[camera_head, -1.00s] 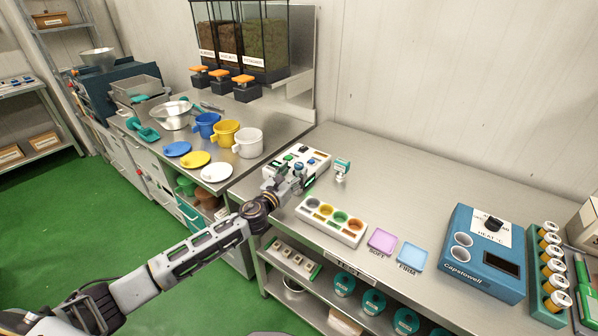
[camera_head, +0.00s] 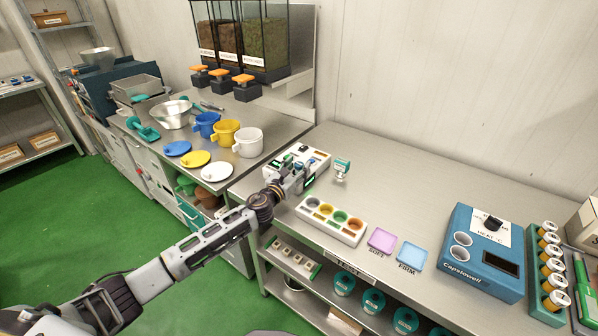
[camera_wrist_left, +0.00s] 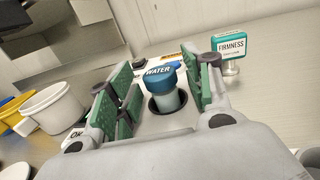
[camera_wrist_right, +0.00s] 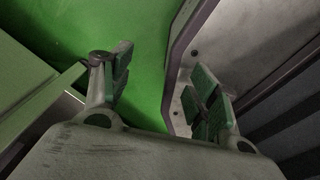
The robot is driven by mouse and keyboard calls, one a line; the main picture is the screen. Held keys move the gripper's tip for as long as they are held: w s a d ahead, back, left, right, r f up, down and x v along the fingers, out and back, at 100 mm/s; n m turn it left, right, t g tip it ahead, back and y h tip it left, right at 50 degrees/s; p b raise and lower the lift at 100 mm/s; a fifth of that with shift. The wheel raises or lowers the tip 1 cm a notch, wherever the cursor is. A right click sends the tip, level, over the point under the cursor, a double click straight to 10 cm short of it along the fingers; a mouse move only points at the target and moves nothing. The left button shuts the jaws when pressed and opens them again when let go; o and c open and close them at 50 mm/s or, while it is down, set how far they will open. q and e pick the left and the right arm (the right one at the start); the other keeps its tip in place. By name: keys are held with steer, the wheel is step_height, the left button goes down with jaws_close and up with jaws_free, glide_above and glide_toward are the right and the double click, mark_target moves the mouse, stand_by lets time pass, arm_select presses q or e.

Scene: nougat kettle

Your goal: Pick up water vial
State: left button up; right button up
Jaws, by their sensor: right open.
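The water vial (camera_wrist_left: 162,85) has a blue cap lettered WATER and a pale body. It stands upright in a round dark hole of a white holder block, seen in the left wrist view. My left gripper (camera_wrist_left: 157,75) is open, with its green-padded fingers on either side of the vial and visible gaps to it. In the head view my left gripper (camera_head: 296,177) is at the white holder (camera_head: 318,156) and partly hides it. My right gripper (camera_wrist_right: 162,85) is open and empty, over the green floor; it is not in the head view.
A small FIRMNESS sign (camera_head: 342,165) stands just right of the holder. A white tray with coloured round wells (camera_head: 331,220), purple and blue pads, and a blue heater box (camera_head: 478,255) are on the same steel table. The table behind them is clear.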

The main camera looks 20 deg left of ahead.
mark_target(297, 166)
arm_select(q)
steer(key=c, duration=0.7)
steer(key=shift+c, duration=0.5)
arm_select(e)
steer(key=shift+w+r, duration=0.1)
steer(key=shift+w, duration=0.95)
arm_select(q)
steer(key=shift+r+p, duration=0.3)
steer(key=shift+r, duration=0.6)
step_height(297, 166, up, 7)
steer(key=shift+f+p, duration=0.1)
steer(key=shift+p, duration=0.75)
steer(key=shift+r, duration=0.7)
arm_select(e)
steer(key=a, duration=0.1)
steer(key=s+a+r, duration=0.1)
steer(key=a+r, duration=0.1)
steer(key=shift+s+a+r, duration=0.15)
steer(key=shift+s+a, duration=0.2)
steer(key=shift+s, duration=0.05)
steer(key=shift+d, duration=0.2)
